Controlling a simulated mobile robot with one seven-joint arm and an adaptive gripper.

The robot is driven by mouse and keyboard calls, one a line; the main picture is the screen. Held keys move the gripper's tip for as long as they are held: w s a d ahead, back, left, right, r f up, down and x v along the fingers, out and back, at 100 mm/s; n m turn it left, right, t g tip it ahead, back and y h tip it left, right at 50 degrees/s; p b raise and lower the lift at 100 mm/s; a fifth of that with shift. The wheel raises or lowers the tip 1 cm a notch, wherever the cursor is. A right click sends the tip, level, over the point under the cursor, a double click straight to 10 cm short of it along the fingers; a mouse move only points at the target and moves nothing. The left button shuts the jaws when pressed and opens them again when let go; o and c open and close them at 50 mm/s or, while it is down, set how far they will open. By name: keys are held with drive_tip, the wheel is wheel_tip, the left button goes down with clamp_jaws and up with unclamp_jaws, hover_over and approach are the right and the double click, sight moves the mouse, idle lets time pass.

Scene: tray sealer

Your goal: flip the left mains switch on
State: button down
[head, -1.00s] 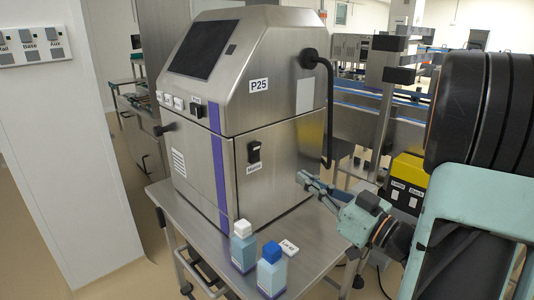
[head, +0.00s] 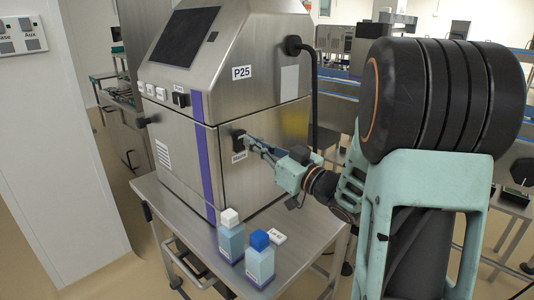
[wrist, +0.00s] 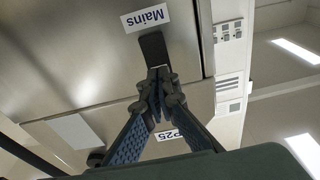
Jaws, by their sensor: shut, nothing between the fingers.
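The mains switch is a black rocker on the steel machine's (head: 262,165) right-hand side panel, above a label reading "Mains" (head: 239,156). In the head view the switch (head: 237,135) is partly covered by my gripper (head: 249,142). In the wrist view, which is upside down, the black switch (wrist: 153,46) lies just ahead of my fingertips, beside the Mains label (wrist: 145,17). My gripper (wrist: 159,76) is shut and empty, its tips at the switch's edge. I cannot tell whether they touch it or which way the rocker is tipped.
Two bottles, one white-capped (head: 230,238) and one blue-capped (head: 260,260), stand on the steel table (head: 310,238) below my arm. A small white labelled block (head: 277,237) lies near them. A wall panel with Base and Aux switches (head: 20,36) is at left.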

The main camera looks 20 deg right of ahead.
drive_tip(key=shift+w+a, duration=0.3)
drive_tip(key=shift+w, duration=0.2)
drive_tip(key=shift+r, duration=0.2)
drive_tip(key=p, duration=0.1)
drive_tip(key=r+p, duration=0.1)
drive_tip(key=p, duration=0.1)
drive_tip(key=shift+w+a+g+h+p, duration=0.2)
drive_tip(key=shift+w+g+h+p, duration=0.1)
drive_tip(key=shift+w+g, duration=0.1)
drive_tip(key=shift+s+f+b, duration=0.1)
drive_tip(key=shift+f+b, duration=0.3)
drive_tip(key=shift+f, duration=0.1)
